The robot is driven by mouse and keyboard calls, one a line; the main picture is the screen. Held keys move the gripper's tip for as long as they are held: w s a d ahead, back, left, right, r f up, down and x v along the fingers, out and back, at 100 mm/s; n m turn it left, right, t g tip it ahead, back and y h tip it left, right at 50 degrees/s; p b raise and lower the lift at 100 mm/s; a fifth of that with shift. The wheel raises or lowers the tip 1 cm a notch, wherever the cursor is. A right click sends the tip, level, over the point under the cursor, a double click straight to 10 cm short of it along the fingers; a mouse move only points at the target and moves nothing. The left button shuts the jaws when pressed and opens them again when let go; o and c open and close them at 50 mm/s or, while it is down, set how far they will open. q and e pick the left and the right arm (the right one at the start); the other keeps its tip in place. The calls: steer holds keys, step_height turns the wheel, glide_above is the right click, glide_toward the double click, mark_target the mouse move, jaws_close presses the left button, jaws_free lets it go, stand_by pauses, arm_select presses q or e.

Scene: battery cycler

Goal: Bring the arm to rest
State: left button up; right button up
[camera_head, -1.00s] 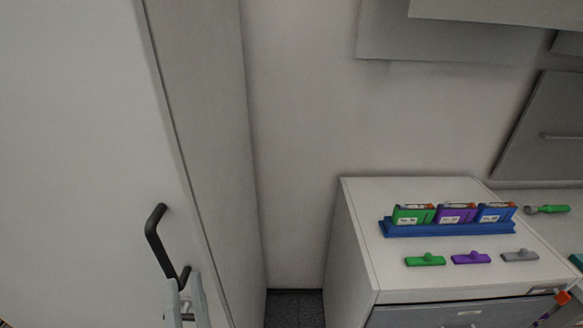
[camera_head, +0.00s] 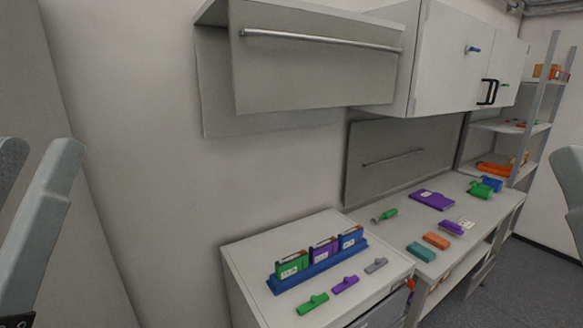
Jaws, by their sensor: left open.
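My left gripper (camera_head: 40,150) shows at the left edge of the head view, its two grey fingers pointing up and apart with nothing between them. It is open, in front of a pale upright panel and well away from the counter. At the right edge a grey piece of my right gripper (camera_head: 573,178) shows, cut off by the frame. Whether it is open or shut cannot be seen.
A white cabinet (camera_head: 240,262) bears a blue rack (camera_head: 275,285) with green, purple and blue cells, and three small clips. A workbench (camera_head: 400,225) with tools and coloured blocks runs right. Wall cupboards (camera_head: 445,60) hang above. A shelf unit (camera_head: 500,127) stands at the far right.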

step_height(320, 180, up, 25)
steer(key=p, duration=2.1)
steer(key=shift+p, duration=0.4)
steer(key=shift+f, duration=0.15)
